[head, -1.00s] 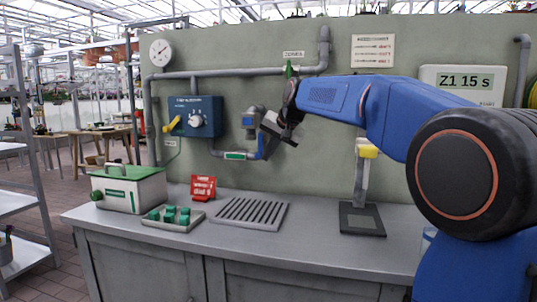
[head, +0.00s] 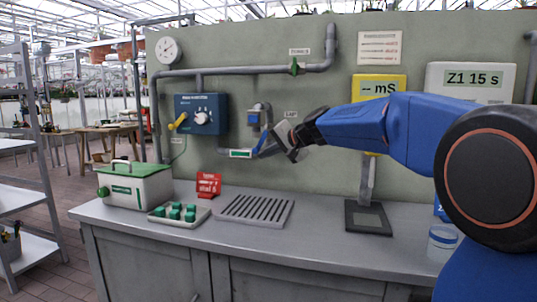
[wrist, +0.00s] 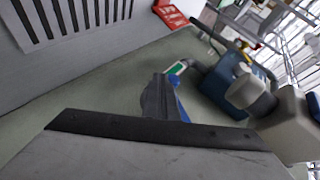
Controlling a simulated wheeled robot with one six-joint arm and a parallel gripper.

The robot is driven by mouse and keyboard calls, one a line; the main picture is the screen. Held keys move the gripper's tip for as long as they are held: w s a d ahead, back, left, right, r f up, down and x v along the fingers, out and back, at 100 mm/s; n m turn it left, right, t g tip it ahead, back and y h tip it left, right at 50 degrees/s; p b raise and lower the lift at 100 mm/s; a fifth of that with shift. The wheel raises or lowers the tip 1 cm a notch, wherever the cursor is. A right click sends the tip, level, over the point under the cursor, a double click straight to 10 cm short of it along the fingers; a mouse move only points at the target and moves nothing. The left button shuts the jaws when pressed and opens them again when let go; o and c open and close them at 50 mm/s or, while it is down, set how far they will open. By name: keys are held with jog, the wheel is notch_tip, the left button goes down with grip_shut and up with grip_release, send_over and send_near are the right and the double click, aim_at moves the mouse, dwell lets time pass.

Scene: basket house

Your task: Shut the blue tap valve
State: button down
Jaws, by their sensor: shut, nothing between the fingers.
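The blue tap lever (head: 264,142) is on the pipe low on the wall panel, just right of a green pipe label (head: 240,153). It looks slanted, and my gripper hides part of it. My gripper (head: 291,154) is shut and empty, close to the lever's right side. In the wrist view my shut fingers (wrist: 159,98) point toward the pipe, with a strip of the blue lever (wrist: 183,113) showing just behind them. I cannot tell whether they touch.
A dark blue control box (head: 200,114) with a yellow lever hangs left of the tap. The bench (head: 330,243) below carries a slotted grate (head: 256,209), a red sign (head: 209,185), a green-lidded box (head: 134,187) and a dark stand base (head: 367,218).

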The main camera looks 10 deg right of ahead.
jog(key=shift+w+a+r+m+t+y, duration=0.1)
jog(key=shift+w+a+m+t+y, duration=0.3)
jog(key=shift+a+t+y, duration=0.35)
jog(key=shift+w+a+m+t+y, duration=0.3)
jog(key=shift+a+m+t+y, duration=0.2)
jog(key=shift+t+y, duration=0.35)
jog(key=shift+w+a+r, duration=0.1)
jog(key=shift+a+r, duration=0.05)
jog(key=shift+w+a+r, duration=0.2)
jog(key=shift+w+a, duration=0.1)
jog(key=shift+a, duration=0.25)
jog(key=shift+w+a+r+m+t+y, duration=0.3)
jog(key=shift+w+a+r+t, duration=0.1)
jog(key=shift+a+r+t, duration=0.3)
jog(key=shift+w+a+r, duration=0.1)
jog(key=shift+r, duration=0.1)
dwell(0.8)
